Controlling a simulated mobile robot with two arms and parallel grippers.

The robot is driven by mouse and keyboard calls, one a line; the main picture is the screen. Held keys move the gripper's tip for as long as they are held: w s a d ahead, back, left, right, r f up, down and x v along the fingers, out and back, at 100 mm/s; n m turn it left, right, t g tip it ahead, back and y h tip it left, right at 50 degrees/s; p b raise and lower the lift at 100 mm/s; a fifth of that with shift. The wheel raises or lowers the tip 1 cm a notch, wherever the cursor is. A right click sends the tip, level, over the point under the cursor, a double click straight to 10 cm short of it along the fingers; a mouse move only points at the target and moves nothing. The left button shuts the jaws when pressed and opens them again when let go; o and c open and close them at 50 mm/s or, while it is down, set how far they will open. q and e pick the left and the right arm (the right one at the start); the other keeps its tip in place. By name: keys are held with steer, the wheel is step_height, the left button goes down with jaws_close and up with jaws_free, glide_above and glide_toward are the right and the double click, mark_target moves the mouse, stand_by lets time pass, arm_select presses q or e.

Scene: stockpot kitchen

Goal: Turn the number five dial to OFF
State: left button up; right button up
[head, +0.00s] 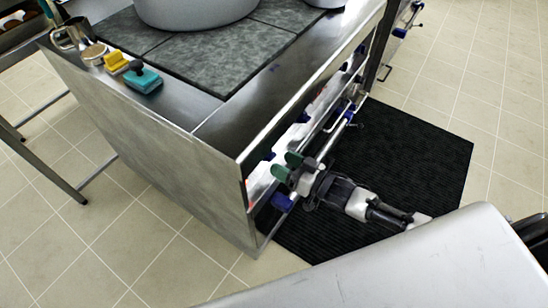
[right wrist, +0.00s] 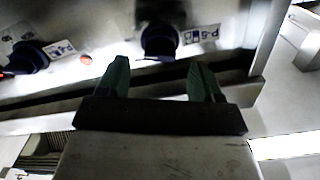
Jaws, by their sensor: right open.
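My right gripper (head: 284,168) has green fingertips and is open at the front panel of the steel cooking unit. In the right wrist view its two fingers (right wrist: 160,80) point at a dark blue dial (right wrist: 160,40). The dial lies just beyond the tips, roughly centred between them; I see no contact. A label (right wrist: 201,35) beside this dial seems to carry a 5, but its text is hard to read. The dial's pointer setting cannot be made out. My left gripper is not in view.
Another blue dial (right wrist: 30,57) sits to the left in the wrist view, with a red light (right wrist: 85,60) between the dials. A steel rail (head: 335,125) runs along the panel. A black mat (head: 410,150) covers the floor. A large pot (head: 195,10) stands on top.

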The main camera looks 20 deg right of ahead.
mark_target(274, 158)
steer(key=shift+x, duration=1.8)
steer(key=c, duration=0.9)
